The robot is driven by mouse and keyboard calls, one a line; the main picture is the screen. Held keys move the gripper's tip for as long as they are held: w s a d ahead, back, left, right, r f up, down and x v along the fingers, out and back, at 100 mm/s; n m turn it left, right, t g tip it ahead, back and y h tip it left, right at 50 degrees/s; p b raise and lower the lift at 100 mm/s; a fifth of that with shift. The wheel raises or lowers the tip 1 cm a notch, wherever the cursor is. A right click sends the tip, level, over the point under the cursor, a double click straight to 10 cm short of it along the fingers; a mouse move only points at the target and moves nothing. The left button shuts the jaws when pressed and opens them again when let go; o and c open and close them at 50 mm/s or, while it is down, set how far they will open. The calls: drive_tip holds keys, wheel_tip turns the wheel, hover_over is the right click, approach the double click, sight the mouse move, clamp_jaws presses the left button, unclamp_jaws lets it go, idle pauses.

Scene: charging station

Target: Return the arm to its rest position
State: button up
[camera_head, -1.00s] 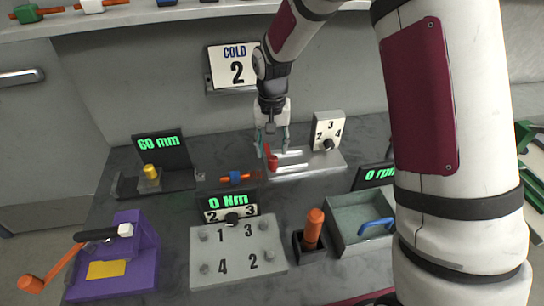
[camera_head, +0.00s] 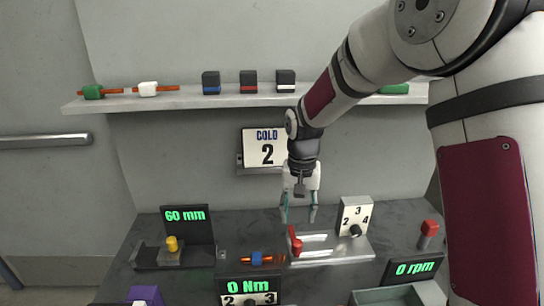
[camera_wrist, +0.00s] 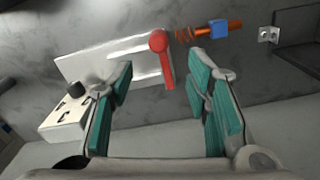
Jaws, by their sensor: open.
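My gripper (camera_head: 299,212) points down above the grey bench, with its teal-padded fingers spread and nothing between them. In the wrist view the open fingers (camera_wrist: 165,100) frame bare bench and part of a white plate fixture (camera_wrist: 100,65). The red lever (camera_head: 295,241) stands on that fixture, just below and slightly left of the fingertips in the head view. It also shows in the wrist view (camera_wrist: 160,45), beyond the fingertips. The fingers look apart from the lever. My arm reaches in from the upper right, bent at the elbow.
A "60 mm" display (camera_head: 186,224) stands further left. A shelf (camera_head: 190,103) with several parts and a "COLD 2" sign (camera_head: 262,148) are behind.

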drive_tip(key=s+d+r+t, duration=0.1)
drive_tip(key=s+d+r, duration=0.2)
drive_tip(key=s+r, duration=0.45)
drive_tip(key=s+d+r+n+t, duration=0.1)
drive_tip(key=s+r, duration=0.3)
drive_tip(key=s, duration=0.6)
drive_tip(key=s+d+r+n+t, duration=0.1)
drive_tip(key=s+d+r, duration=0.3)
drive_tip(key=s, duration=0.7)
drive_tip(key=shift+s+r+n+t, duration=0.2)
drive_tip(key=shift+s+n+t, duration=0.15)
drive_tip(key=shift+t, duration=0.35)
